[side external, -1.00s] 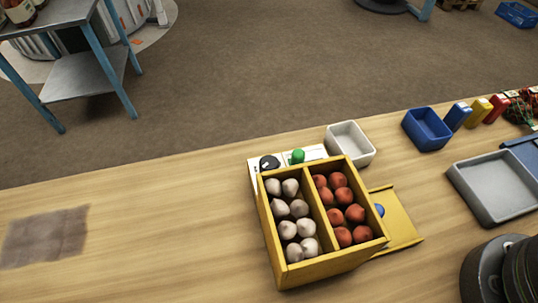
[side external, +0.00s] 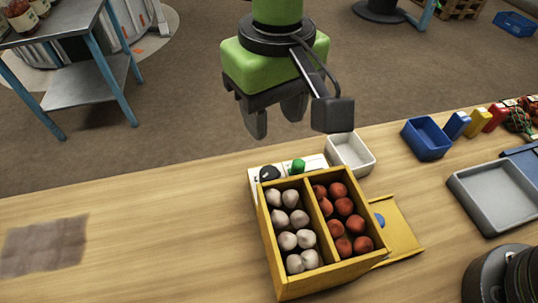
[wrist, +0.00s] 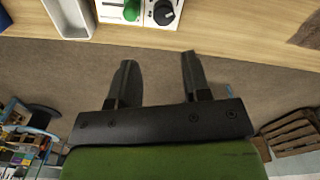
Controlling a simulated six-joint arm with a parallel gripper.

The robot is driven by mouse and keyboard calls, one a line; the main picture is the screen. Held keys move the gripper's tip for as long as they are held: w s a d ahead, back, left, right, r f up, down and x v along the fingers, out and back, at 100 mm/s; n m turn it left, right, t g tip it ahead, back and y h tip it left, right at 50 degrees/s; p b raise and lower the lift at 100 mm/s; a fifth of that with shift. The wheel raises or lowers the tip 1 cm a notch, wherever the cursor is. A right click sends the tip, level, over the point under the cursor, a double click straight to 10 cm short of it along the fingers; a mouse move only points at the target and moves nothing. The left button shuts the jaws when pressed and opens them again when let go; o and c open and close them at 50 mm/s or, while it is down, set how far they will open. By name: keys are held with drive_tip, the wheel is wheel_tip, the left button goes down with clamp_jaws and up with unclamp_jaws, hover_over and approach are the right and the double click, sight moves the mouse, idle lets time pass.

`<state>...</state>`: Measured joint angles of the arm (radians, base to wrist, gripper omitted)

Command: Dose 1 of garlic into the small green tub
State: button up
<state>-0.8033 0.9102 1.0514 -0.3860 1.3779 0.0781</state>
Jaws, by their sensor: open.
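A yellow two-compartment box (side external: 322,228) stands on the wooden table. Its left compartment holds several whitish garlic bulbs (side external: 288,219); its right one holds several red-brown round items (side external: 345,217). My gripper (side external: 276,120) hangs in the air at the back of the table, above and behind the box. In the wrist view my gripper (wrist: 158,62) has its two fingers apart with nothing between them. I see no small green tub in any view; the green thing by the box is a small round knob (side external: 298,166), also in the wrist view (wrist: 131,10).
A white panel (side external: 316,161) with the green knob and a black dial (side external: 270,173) sits behind the box. A white tub (side external: 350,154), blue tub (side external: 427,134) and grey tray (side external: 494,187) stand to the right. A yellow lid (side external: 397,232) lies beside the box. The left table is mostly clear.

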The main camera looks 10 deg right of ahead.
sight(269, 171)
drive_tip(key=shift+s+a+f, duration=0.1)
drive_tip(key=shift+a+f, duration=0.1)
drive_tip(key=shift+f, duration=0.25)
drive_tip(key=shift+s+a+f, duration=0.1)
drive_tip(key=shift+a+f, duration=0.05)
drive_tip(key=shift+f, duration=0.25)
wheel_tip(269, 171, down, 9)
drive_tip(key=shift+f, duration=0.1)
drive_tip(key=c, duration=0.6)
